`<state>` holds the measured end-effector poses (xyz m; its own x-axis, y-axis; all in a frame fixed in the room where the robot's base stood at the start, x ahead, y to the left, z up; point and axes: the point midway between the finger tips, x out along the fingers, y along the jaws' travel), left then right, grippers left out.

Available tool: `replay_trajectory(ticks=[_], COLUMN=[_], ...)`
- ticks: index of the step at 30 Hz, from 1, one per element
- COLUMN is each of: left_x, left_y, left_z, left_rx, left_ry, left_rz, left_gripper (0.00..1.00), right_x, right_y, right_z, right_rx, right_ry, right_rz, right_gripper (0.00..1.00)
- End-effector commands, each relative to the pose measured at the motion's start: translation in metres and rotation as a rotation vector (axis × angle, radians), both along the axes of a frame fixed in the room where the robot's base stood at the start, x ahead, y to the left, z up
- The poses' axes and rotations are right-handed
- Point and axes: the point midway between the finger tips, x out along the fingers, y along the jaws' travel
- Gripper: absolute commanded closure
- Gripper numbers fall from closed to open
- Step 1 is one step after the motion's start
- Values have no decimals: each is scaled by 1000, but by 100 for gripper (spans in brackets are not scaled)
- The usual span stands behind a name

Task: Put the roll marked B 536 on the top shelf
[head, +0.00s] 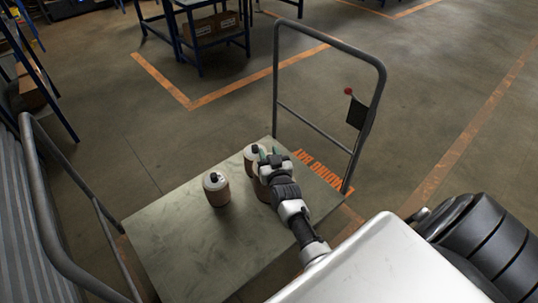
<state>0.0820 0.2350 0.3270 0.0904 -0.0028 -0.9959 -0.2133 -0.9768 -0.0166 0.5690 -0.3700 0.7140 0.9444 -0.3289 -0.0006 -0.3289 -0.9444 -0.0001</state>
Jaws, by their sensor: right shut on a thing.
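Several pale, brown-sided rolls with dark tops stand on a flat grey cart deck (172,235). One roll (216,192) stands apart at the left. Another roll (249,160) stands behind. My right gripper (270,159) is shut on a third roll (261,190), which it and my arm partly cover. I cannot tell whether this roll touches the deck. No marking is legible, so I cannot tell which roll is B 536. My left gripper is not in view, and I cannot make out a top shelf here.
The cart has a tall grey handle frame (332,44) at the back right and another rail (45,205) at the left. Blue-framed tables (205,40) stand at the back. The left deck is bare. Open floor with orange lines lies beyond.

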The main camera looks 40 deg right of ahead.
Motion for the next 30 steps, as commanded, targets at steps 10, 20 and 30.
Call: replay_trajectory(ticks=[10,20,30], left_x=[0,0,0], left_y=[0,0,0], left_z=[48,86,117], left_rx=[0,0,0], left_ry=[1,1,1], left_rz=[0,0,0], left_gripper=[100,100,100], right_x=[1,2,1], right_y=[-1,-1,-1], right_z=[54,94,127], right_rx=[-2,-3,-4], right_ry=[-11,-11,-10], right_rz=[-1,-1,-1], right_gripper=[100,100,100])
